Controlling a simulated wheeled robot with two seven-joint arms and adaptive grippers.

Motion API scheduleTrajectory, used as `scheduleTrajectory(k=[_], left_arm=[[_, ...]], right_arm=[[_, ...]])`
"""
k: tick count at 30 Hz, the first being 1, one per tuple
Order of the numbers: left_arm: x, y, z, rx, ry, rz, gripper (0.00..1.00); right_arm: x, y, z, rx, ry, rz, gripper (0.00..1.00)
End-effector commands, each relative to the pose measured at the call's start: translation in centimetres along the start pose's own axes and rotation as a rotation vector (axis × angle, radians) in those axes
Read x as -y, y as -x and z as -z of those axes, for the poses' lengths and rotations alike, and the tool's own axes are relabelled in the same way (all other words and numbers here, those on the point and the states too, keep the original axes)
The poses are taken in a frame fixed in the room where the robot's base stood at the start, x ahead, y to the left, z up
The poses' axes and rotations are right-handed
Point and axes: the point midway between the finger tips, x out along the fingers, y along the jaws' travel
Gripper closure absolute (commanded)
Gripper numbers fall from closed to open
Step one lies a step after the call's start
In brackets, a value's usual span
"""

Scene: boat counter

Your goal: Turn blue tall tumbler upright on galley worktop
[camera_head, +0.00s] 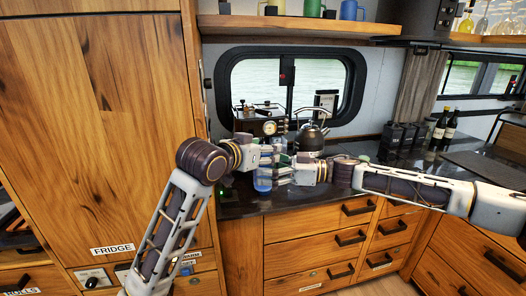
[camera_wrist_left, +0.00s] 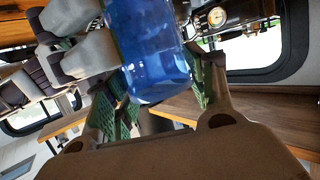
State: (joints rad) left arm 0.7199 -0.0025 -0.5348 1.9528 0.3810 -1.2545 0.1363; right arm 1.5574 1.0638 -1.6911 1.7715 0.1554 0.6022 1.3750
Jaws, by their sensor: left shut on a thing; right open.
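The blue tall tumbler (camera_head: 263,180) is see-through and stands roughly vertical at the worktop's left part in the head view. I cannot tell which end is its mouth, or whether it touches the worktop. In the left wrist view the tumbler (camera_wrist_left: 147,50) is large, between the green finger pads. My left gripper (camera_head: 268,156) is shut on it, around its upper part in the head view. My right gripper (camera_head: 278,174) is open, close beside the tumbler on the right. Its grey fingers also show beside the tumbler in the left wrist view (camera_wrist_left: 80,45).
The dark galley worktop (camera_head: 236,203) runs along the window. A kettle (camera_head: 310,137) and a machine with a gauge (camera_head: 262,124) stand behind the grippers. Dark canisters (camera_head: 397,137) and bottles (camera_head: 444,128) stand right. The tall fridge cabinet (camera_head: 100,110) bounds the left.

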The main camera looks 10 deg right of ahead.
Motion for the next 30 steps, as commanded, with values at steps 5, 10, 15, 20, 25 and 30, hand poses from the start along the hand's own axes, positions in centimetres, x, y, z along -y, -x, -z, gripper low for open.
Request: scheduleTrajectory(k=[5,10,15,20,25,30], left_arm=[[0.0,0.0,0.1,-0.002,0.000,0.000,0.77],[0.0,0.0,0.1,-0.002,0.000,0.000,0.77],[0.0,0.0,0.1,-0.002,0.000,0.000,0.77],[0.0,0.0,0.1,-0.002,0.000,0.000,0.77],[0.0,0.0,0.1,-0.002,0.000,0.000,0.77],[0.0,0.0,0.1,-0.002,0.000,0.000,0.77]], right_arm=[[-0.1,1.7,0.0,0.000,-0.002,-0.003,0.23],[-0.1,3.7,0.0,-0.001,0.000,-0.004,0.23],[-0.1,5.7,-0.1,0.000,-0.002,-0.003,0.23],[-0.1,7.7,0.0,-0.001,0.000,-0.003,0.23],[-0.1,9.6,-0.1,0.000,-0.001,-0.002,0.23],[-0.1,10.7,0.0,0.000,0.000,-0.001,0.23]])
